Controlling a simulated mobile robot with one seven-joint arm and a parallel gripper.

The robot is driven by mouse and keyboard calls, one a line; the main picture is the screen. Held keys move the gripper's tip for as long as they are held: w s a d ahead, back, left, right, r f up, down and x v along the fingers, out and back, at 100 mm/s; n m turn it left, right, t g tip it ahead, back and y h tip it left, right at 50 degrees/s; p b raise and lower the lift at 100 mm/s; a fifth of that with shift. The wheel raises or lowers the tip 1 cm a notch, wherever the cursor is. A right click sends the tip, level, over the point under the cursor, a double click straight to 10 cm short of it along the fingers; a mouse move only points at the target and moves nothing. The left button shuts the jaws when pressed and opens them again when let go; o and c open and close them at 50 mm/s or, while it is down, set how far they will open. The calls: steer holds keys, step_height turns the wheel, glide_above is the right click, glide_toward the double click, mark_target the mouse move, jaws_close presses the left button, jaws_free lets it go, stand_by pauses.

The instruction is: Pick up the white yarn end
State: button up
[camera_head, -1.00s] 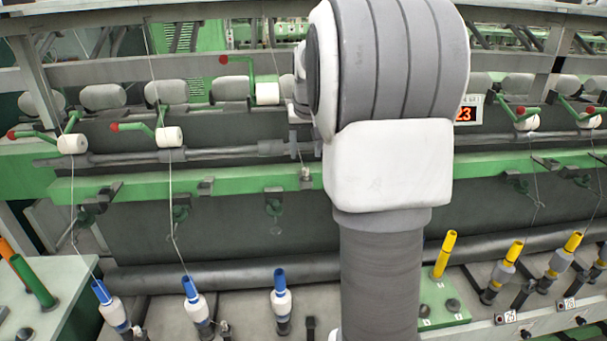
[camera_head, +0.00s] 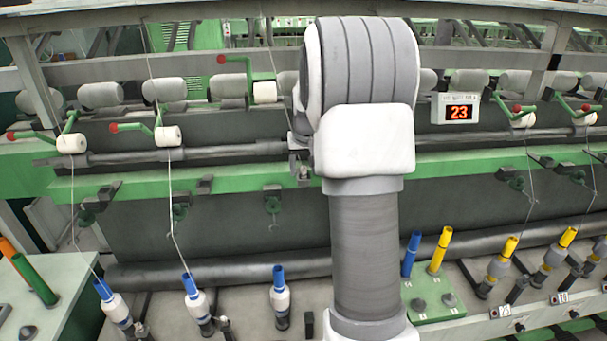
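The loose white yarn end cannot be made out. A white yarn package (camera_head: 265,92) sits on a raised green arm with a red knob, left of my arm. Below it, a white cop with a blue top (camera_head: 280,297) stands in the front row, with no yarn seen rising from it. Two white packages (camera_head: 72,143) (camera_head: 168,136) further left have yarn running down to blue-topped cops (camera_head: 116,308) (camera_head: 197,302). My arm stands upright in the middle and covers part of the machine. My gripper does not show clearly; the arm hides it.
A green beam (camera_head: 230,182) and a grey roller (camera_head: 200,275) run across the machine. A green block (camera_head: 433,297) holds blue and yellow tubes. Yellow-topped spindles (camera_head: 502,258) stand at the right.

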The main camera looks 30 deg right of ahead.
mark_target(304, 168)
jaws_close()
steer(key=shift+r, duration=0.6)
step_height(304, 168, up, 3)
steer(key=shift+f+b, duration=0.2)
steer(key=shift+b, duration=0.25)
steer(key=s+d+r+b, duration=0.1)
steer(key=s+d+r, duration=0.6)
steer(key=s+d, duration=0.1)
steer(key=shift+d+r+b, duration=0.15)
steer(key=shift+d+b, duration=0.15)
